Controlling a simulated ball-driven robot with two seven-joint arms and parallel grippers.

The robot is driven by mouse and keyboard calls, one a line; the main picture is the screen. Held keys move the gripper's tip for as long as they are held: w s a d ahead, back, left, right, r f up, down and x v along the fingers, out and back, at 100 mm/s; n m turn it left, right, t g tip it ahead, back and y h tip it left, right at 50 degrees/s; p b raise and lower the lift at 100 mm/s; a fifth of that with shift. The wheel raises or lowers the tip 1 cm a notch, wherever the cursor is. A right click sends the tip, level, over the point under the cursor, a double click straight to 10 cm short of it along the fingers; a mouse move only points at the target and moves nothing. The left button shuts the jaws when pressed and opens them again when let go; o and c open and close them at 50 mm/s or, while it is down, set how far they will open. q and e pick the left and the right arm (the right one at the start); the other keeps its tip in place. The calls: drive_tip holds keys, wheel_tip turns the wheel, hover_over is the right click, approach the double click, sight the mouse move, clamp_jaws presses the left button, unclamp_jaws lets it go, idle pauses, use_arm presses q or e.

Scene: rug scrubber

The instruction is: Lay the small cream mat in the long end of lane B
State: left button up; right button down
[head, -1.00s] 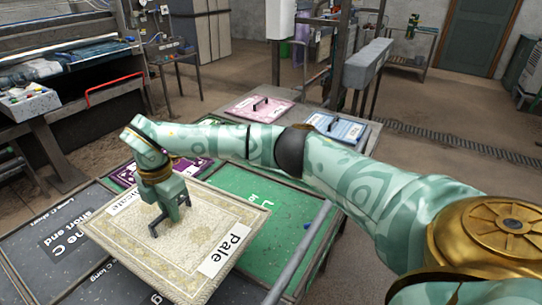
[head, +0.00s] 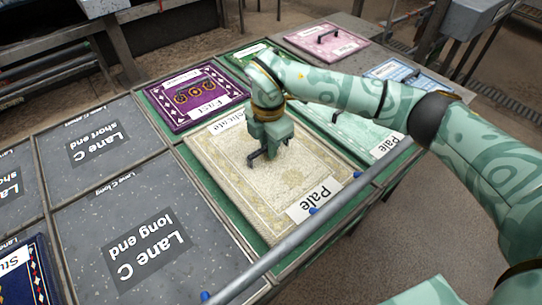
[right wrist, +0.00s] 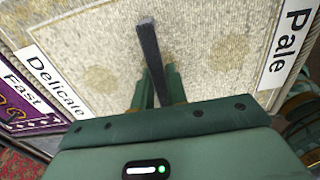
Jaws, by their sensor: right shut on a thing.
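The small cream mat (head: 235,180) has a patterned border, a "Delicate" label at its far edge and a "Pale" label at its near edge. It is over the green bay (head: 222,205) right of Lane C, with green showing along its sides. I cannot tell whether it rests flat or hangs just above. My right gripper (head: 268,152) is shut on the mat's dark handle (right wrist: 149,50), near the mat's middle. In the right wrist view the cream mat (right wrist: 215,50) fills most of the picture. My left gripper is not in view.
A purple mat (head: 193,97) labelled "Fast" lies just beyond. A pale green mat (head: 352,130) lies to the right. Lane C's long end (head: 90,235) and short end (head: 60,165) are bare. A grey rail (head: 270,258) crosses in front. Pink (head: 345,45) and blue (head: 390,70) mats lie behind.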

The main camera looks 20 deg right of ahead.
wheel_tip(320, 180, down, 4)
drive_tip(key=shift+r+b, duration=0.1)
drive_tip(key=shift+b, duration=0.45)
drive_tip(key=c, duration=1.4)
unclamp_jaws()
wheel_tip(320, 180, up, 12)
drive_tip(key=p, duration=0.4)
drive_tip(key=shift+r, duration=0.1)
